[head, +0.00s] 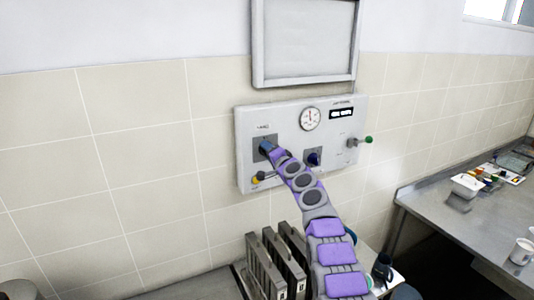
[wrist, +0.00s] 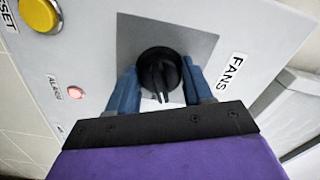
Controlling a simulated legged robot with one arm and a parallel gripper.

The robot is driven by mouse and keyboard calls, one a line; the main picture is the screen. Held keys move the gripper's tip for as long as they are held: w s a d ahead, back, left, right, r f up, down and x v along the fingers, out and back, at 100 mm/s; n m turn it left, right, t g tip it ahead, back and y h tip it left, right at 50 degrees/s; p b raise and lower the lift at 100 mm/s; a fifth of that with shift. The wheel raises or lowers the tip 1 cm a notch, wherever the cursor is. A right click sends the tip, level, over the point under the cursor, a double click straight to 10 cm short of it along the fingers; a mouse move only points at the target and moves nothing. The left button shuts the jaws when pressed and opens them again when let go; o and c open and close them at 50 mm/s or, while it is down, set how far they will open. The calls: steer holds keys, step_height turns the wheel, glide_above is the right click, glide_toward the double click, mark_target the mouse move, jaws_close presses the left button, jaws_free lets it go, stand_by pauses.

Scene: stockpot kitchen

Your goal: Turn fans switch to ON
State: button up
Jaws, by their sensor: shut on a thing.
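The fans switch (wrist: 160,72) is a black rotary knob on a grey square plate, beside a label (wrist: 230,72) reading FANS in the wrist view. My gripper (wrist: 159,88) has its two blue fingers on either side of the knob and is shut on it. In the head view, my gripper (head: 267,146) reaches the left part of the white control panel (head: 283,118) and covers most of the switch. The knob's ridge points toward the gripper in the wrist view. I cannot read any ON mark.
The panel also carries a gauge (head: 310,118), a dark blue knob (head: 313,158), a green-tipped lever (head: 367,140), a yellow button (wrist: 40,14) and a red alarm light (wrist: 76,92). Dark upright slabs (head: 266,262) stand below the panel. A metal counter (head: 470,222) is at right.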

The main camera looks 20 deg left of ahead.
steer(key=m, duration=0.3)
steer(key=shift+w+d+r+m, duration=0.1)
steer(key=shift+w+d+m, duration=0.1)
steer(key=shift+d+m, duration=0.1)
steer(key=shift+m, duration=0.5)
steer(key=o, duration=0.7)
steer(key=shift+w+f, duration=0.1)
steer(key=shift+f, duration=0.1)
steer(key=shift+c, duration=0.2)
steer(key=o, duration=0.3)
steer(key=shift+w+d, duration=0.15)
steer(key=shift+d, duration=0.1)
steer(key=shift+o, duration=0.3)
steer(key=shift+r, duration=0.1)
steer(key=shift+s+a, duration=0.1)
steer(key=shift+s, duration=0.25)
steer(key=shift+s+a+b, duration=0.1)
steer(key=shift+a+b, duration=0.15)
steer(key=shift+b, duration=0.2)
